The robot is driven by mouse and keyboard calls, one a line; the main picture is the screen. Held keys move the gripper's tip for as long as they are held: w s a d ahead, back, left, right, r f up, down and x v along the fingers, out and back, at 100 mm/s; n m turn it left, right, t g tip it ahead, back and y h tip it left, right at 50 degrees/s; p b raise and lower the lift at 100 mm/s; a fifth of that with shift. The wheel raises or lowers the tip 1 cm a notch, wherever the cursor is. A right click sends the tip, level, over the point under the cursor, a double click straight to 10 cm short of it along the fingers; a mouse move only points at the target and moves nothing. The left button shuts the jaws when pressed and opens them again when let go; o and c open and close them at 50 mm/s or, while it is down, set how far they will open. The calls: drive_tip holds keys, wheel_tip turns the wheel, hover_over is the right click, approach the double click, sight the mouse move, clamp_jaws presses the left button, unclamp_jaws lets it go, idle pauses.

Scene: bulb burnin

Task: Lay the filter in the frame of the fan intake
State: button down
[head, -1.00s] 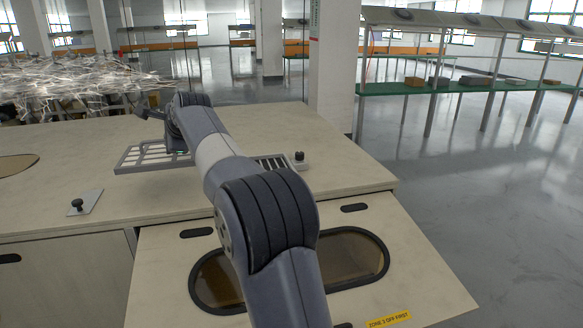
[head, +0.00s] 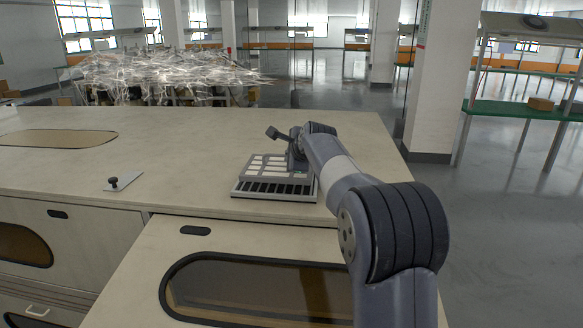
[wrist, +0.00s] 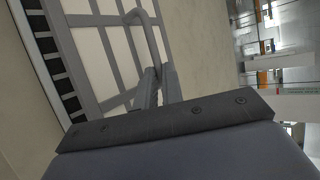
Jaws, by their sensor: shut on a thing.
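The filter (head: 262,166) is a flat grey lattice with pale cells. My gripper (wrist: 160,82) is shut on its raised grey handle (wrist: 150,30) in the wrist view. In the head view my gripper is largely hidden behind my own arm. The fan intake (head: 262,188), a grey frame with dark slots, lies on the bench top. The filter overlaps most of it, leaving a row of slots bare along the near side. That slotted strip (wrist: 52,70) also shows at the left of the wrist view. I cannot tell whether filter and frame touch.
The pale bench top (head: 180,155) is mostly clear left of the intake. A small plate with a black knob (head: 114,182) lies there. A lower panel with a dark oval window (head: 255,290) juts out in front. A pillar (head: 432,90) stands behind the bench's right end.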

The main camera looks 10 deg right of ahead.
drive_tip(key=shift+f, duration=1.65)
drive_tip(key=shift+f, duration=0.2)
drive_tip(key=c, duration=1.5)
unclamp_jaws()
drive_tip(key=shift+c, duration=0.2)
drive_tip(key=shift+s+r, duration=0.15)
drive_tip(key=shift+r, duration=0.15)
drive_tip(key=b+v, duration=0.2)
drive_tip(key=v, duration=0.9)
drive_tip(key=shift+s, duration=0.3)
drive_tip(key=shift+r, duration=0.1)
